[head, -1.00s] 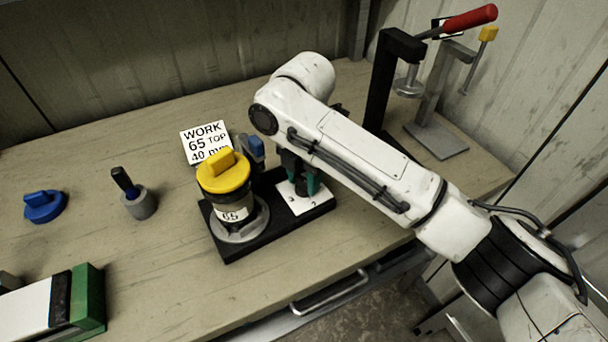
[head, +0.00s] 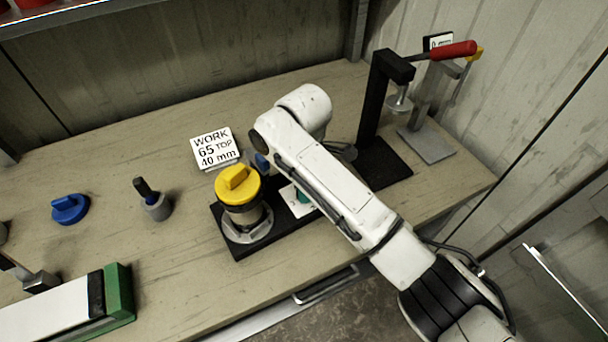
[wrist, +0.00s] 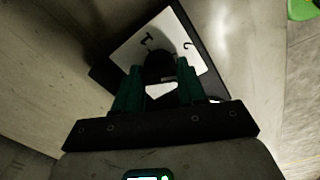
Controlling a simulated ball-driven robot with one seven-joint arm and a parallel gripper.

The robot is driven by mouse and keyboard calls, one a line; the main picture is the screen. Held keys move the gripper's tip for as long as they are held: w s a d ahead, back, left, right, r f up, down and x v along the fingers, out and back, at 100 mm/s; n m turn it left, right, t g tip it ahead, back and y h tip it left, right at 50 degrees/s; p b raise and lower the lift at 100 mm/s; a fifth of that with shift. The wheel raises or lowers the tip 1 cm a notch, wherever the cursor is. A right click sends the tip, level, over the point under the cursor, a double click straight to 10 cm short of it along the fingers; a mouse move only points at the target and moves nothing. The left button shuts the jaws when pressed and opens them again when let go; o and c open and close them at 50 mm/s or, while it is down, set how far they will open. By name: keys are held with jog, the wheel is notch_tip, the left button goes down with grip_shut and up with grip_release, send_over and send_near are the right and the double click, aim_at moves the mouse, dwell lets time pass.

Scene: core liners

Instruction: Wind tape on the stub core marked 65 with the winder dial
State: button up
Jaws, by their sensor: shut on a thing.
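The stub core (head: 246,214) stands upright on the winder's round grey seat, with a yellow cap (head: 237,184) on top. The number 65 is not readable on it now. The winder's black base (head: 236,251) runs right from it to a white marked dial plate (head: 291,203); this plate also shows in the wrist view (wrist: 127,56). My gripper (wrist: 161,74), with teal fingers, points down over this plate and is shut on the dark dial knob (wrist: 159,66). In the head view my arm mostly hides the knob and fingers.
A sign (head: 215,149) reads WORK 65 TOP 40 mm. A black press stand (head: 375,115) with a red handle is behind right. A blue plug (head: 69,208), a grey cup (head: 158,209) with a black peg and a green-ended block (head: 120,298) lie left. The front middle is clear.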

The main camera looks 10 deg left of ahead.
jog(key=m+p, duration=0.4)
jog(key=m, duration=0.2)
jog(key=shift+r+m, duration=0.15)
jog(key=shift+m, duration=0.15)
jog(key=m+p, duration=0.2)
jog(key=m, duration=0.4)
jog(key=shift+p, duration=0.35)
jog(key=o, duration=1.1)
jog(key=shift+c, duration=0.2)
notch_tip(320, 180, up, 11)
jog(key=b, duration=0.1)
jog(key=shift+f, duration=0.2)
